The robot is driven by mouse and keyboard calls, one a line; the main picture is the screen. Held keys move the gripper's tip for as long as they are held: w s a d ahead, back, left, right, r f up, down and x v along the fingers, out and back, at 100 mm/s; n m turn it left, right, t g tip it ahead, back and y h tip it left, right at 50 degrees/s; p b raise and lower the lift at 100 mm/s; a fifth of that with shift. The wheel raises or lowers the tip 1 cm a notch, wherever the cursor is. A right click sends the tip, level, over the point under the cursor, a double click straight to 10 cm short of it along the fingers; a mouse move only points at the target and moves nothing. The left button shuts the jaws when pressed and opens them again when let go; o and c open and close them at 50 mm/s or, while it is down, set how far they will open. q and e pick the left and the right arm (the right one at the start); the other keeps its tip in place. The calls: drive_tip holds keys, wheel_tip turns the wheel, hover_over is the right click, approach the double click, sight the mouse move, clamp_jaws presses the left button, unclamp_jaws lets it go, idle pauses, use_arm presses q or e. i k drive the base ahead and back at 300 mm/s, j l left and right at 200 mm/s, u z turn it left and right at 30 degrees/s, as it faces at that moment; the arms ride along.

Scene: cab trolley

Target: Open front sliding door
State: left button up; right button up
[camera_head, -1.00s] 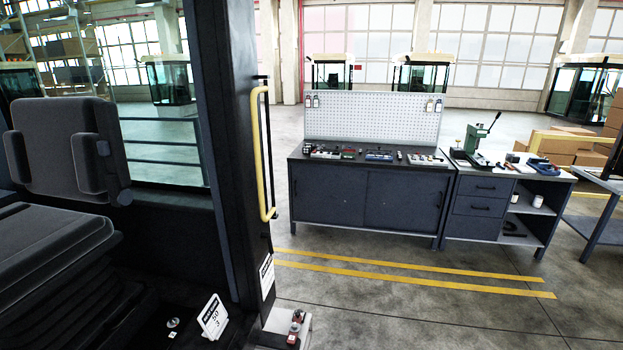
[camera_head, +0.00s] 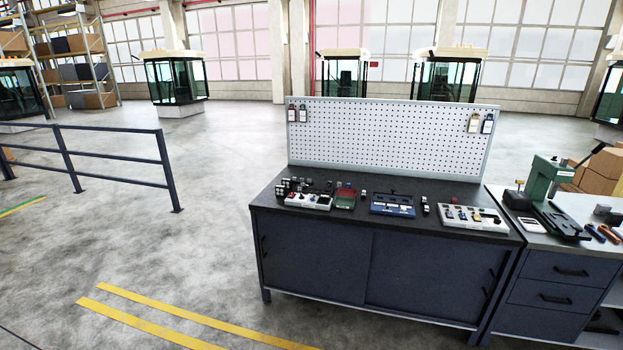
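A dark workbench cabinet (camera_head: 350,275) stands ahead, right of the middle. Its front has two sliding doors side by side, a left sliding door (camera_head: 312,262) and a right sliding door (camera_head: 425,275). Both look shut. A dark handle (camera_head: 264,248) sits near the left door's left edge, and another handle (camera_head: 490,283) near the right door's right edge. Neither of my grippers is in view.
A pegboard (camera_head: 385,137) rises behind the bench top, which holds trays of small parts (camera_head: 393,205). A drawer bench (camera_head: 560,285) with a green press (camera_head: 545,190) adjoins on the right. A railing (camera_head: 115,160) stands left. The floor before the cabinet is clear.

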sight(330, 262)
drive_tip(key=i+j, duration=0.15)
drive_tip(key=i, duration=1.25)
drive_tip(key=i+j, duration=0.1)
drive_tip(key=j, duration=0.3)
drive_tip(key=i+j, duration=0.15)
drive_tip(key=j, duration=0.2)
drive_tip(key=i+j, duration=0.1)
drive_tip(key=j, duration=0.3)
drive_tip(key=i+j, duration=0.1)
drive_tip(key=j, duration=0.25)
drive_tip(key=i+j, duration=0.1)
drive_tip(key=j, duration=0.3)
drive_tip(key=i+j, duration=0.15)
drive_tip(key=j, duration=0.25)
drive_tip(key=i+j, duration=0.1)
drive_tip(key=j, duration=0.25)
drive_tip(key=u, duration=0.05)
